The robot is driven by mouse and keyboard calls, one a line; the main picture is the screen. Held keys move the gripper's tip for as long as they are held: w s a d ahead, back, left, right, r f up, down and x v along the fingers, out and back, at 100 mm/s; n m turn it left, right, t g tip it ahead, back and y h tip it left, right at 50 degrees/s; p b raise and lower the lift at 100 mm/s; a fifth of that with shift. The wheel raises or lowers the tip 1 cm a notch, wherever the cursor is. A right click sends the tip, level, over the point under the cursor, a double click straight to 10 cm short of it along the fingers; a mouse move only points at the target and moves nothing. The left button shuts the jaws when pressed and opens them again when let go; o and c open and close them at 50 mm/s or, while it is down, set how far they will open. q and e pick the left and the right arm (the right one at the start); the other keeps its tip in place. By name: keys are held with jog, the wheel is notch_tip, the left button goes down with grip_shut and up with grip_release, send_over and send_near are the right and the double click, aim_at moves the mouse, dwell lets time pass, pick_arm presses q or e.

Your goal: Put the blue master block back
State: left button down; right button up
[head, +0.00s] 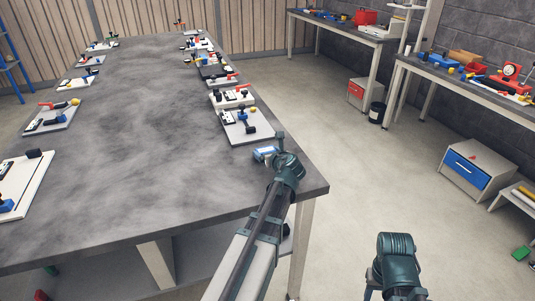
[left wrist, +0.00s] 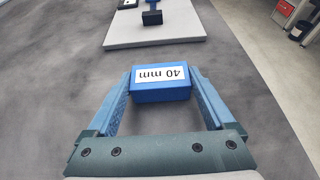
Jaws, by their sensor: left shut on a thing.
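The blue master block (left wrist: 161,92) has a white label reading "40 mm", upside down in the left wrist view. My left gripper (left wrist: 161,80) is shut on it, with one blue finger along each side. In the head view the block (head: 262,151) and my left gripper (head: 270,155) are over the table's right part, near its edge, just in front of a light grey plate with a black-handled fixture (head: 240,134). That plate's near edge (left wrist: 155,43) lies beyond the block in the left wrist view. Only a right arm link shows, not its gripper.
The grey table (head: 140,110) carries several fixture plates along both long sides, including a white plate (head: 35,190) at left. Its middle is clear. Side benches, a drawer box (head: 478,168) and a black bin (head: 377,112) stand across the open floor at right.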

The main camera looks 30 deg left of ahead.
pick_arm(q)
grip_release()
jog(key=shift+r+p, duration=0.2)
jog(key=shift+p, duration=0.1)
jog(key=p+v, duration=0.4)
jog(key=v, duration=0.8)
jog(key=shift+f, duration=0.1)
